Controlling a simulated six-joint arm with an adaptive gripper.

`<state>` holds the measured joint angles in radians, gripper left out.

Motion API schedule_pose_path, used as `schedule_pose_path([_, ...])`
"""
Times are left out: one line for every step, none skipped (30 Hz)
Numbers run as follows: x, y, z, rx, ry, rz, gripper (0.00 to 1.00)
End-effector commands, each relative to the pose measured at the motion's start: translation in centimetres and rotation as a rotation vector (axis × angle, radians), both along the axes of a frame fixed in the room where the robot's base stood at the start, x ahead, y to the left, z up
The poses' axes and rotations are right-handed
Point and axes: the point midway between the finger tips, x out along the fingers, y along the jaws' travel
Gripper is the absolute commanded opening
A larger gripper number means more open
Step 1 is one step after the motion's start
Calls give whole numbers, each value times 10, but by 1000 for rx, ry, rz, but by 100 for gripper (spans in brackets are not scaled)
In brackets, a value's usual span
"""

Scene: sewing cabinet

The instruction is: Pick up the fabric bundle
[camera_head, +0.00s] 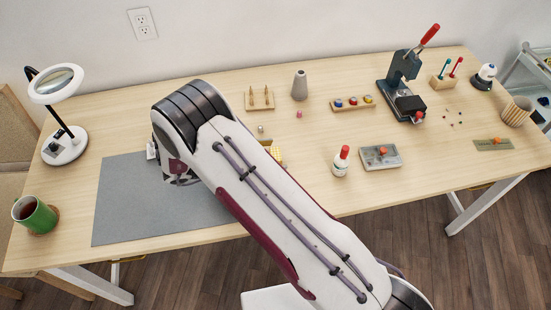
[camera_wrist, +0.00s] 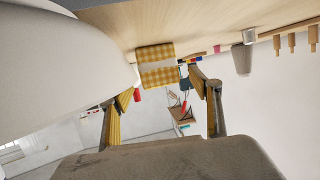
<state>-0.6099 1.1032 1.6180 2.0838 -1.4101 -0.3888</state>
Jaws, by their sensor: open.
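The fabric bundle (camera_wrist: 155,52) is yellow-and-white checked with a pale band across its middle. In the wrist view it lies against the tabletop, above and between the fingers of my gripper (camera_wrist: 160,85). The fingers are spread apart with nothing between them, and the bundle appears farther off, beyond the tips. In the head view only a small yellow part of the bundle (camera_head: 276,154) shows past the right side of my arm. My arm hides the rest of it. My fingers are not clearly visible in the head view.
A grey mat (camera_head: 120,205) covers the table's left part. A red-capped bottle (camera_head: 341,163) and a grey tray (camera_head: 381,157) stand right of my arm. A peg block (camera_head: 259,101), grey cone (camera_head: 299,86) and lever press (camera_head: 402,85) stand behind. A green mug (camera_head: 36,216) is far left.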

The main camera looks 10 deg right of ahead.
Motion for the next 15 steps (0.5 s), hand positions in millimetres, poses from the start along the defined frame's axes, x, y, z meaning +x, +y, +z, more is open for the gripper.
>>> schedule_pose_path([0,0,0,0,0,0,63])
schedule_pose_path([0,0,0,0,0,0,55])
schedule_pose_path([0,0,0,0,0,0,45])
schedule_pose_path([0,0,0,0,0,0,37])
schedule_pose_path([0,0,0,0,0,0,30])
schedule_pose_path([0,0,0,0,0,0,30])
schedule_pose_path([0,0,0,0,0,0,30])
schedule_pose_path([0,0,0,0,0,0,30])
schedule_pose_path([0,0,0,0,0,0,30])
schedule_pose_path([0,0,0,0,0,0,30])
schedule_pose_path([0,0,0,0,0,0,30])
schedule_pose_path([0,0,0,0,0,0,30])
schedule_pose_path([0,0,0,0,0,0,30])
schedule_pose_path([0,0,0,0,0,0,30])
schedule_pose_path([0,0,0,0,0,0,30])
